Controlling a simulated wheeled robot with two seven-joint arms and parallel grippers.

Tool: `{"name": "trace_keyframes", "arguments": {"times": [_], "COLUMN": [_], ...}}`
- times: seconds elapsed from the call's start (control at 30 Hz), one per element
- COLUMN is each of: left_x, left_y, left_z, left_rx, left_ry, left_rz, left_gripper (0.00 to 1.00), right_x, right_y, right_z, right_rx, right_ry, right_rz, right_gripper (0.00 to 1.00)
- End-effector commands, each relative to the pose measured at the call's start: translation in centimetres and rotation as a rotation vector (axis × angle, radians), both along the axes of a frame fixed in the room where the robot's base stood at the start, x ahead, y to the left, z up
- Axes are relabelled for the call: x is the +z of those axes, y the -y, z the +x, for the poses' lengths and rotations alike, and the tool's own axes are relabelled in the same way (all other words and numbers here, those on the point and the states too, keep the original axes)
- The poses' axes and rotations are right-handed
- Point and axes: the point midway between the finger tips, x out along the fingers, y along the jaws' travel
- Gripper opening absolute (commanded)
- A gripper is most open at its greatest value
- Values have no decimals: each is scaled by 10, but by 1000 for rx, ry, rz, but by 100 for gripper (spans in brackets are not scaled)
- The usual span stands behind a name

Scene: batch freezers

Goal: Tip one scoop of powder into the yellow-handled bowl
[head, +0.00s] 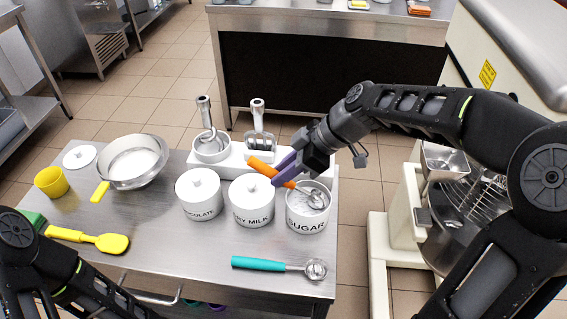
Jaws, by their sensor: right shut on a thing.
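The yellow-handled bowl (153,179) is a metal bowl on the left of the steel table, with white content inside and its handle pointing front left. My right gripper (284,172) is shut on the orange handle of a scoop (262,167). The scoop's metal head is at the mouth of the open white SUGAR canister (307,222), which holds white powder. I cannot tell how much powder is in the scoop. The CHOCOLATE canister (199,196) and the DRY MILK canister (251,203) have their lids on. My left gripper is out of view; only its arm shows at lower left.
A teal-handled scoop (258,263) lies at the table's front. A white lid (80,156), a yellow cup (51,182) and a yellow spatula (111,243) are on the left. A white stand (232,162) with utensils stands behind the canisters. A mixer machine (405,205) is at right.

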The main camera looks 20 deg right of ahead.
Motion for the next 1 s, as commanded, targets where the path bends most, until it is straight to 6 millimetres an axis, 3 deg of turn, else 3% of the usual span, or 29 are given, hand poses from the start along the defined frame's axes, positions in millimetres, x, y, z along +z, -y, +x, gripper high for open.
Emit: {"name": "trace_keyframes", "arguments": {"times": [0.4,1.0], "left_x": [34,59], "left_y": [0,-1], "left_z": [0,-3], "left_rx": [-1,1], "left_ry": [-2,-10], "left_rz": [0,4], "left_gripper": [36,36], "right_x": [-8,37], "right_y": [-13,-17], "right_z": [6,7], "right_rx": [1,1], "right_ry": [-69,-75], "right_rz": [-145,-149], "right_gripper": [0,0]}}
